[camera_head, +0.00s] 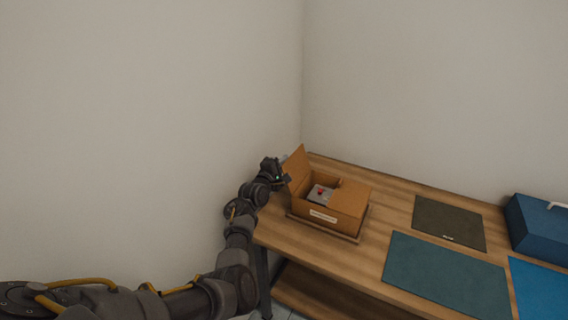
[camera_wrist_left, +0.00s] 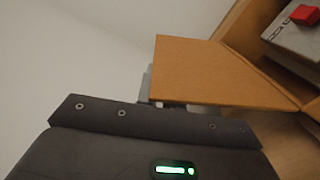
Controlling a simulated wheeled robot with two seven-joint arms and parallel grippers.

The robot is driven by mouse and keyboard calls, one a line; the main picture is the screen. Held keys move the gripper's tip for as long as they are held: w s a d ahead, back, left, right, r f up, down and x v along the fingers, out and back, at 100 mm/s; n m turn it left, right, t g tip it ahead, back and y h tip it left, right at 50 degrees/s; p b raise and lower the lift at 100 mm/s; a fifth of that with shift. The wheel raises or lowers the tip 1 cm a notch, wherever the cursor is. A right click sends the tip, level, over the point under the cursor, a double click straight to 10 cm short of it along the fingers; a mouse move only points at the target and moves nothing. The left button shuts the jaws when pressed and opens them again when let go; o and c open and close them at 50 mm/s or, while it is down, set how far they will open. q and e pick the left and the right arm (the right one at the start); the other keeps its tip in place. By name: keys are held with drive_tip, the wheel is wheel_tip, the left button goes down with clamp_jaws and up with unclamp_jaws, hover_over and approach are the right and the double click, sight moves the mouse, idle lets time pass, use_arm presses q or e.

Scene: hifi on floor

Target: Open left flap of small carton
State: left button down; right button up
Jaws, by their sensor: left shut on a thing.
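The small carton (camera_head: 318,212) is an open brown box on a tray at the left end of the wooden table. Its left flap (camera_head: 296,162) stands raised, tilted up and outward; it also fills the middle of the left wrist view (camera_wrist_left: 205,72). The right flap (camera_head: 350,198) lies over the right part of the opening. My left gripper (camera_head: 284,178) is at the left flap, shut on it. The fingers are mostly hidden behind the flap in the left wrist view. My right gripper is not in view.
Inside the carton is a grey item with a red part (camera_wrist_left: 305,14). To the right lie a dark mat (camera_head: 449,222), a teal mat (camera_head: 445,275), a blue mat (camera_head: 540,290) and a blue box (camera_head: 535,230). Walls stand behind and to the left.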

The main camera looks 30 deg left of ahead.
use_arm(q)
drive_tip(key=shift+a, duration=0.15)
drive_tip(key=c, duration=1.6)
unclamp_jaws()
drive_tip(key=shift+f, duration=0.15)
drive_tip(key=shift+o, duration=0.2)
drive_tip(key=shift+s, duration=0.15)
drive_tip(key=s+b, duration=0.1)
drive_tip(key=s, duration=0.9)
drive_tip(key=shift+s+a, duration=0.2)
drive_tip(key=shift+s, duration=0.05)
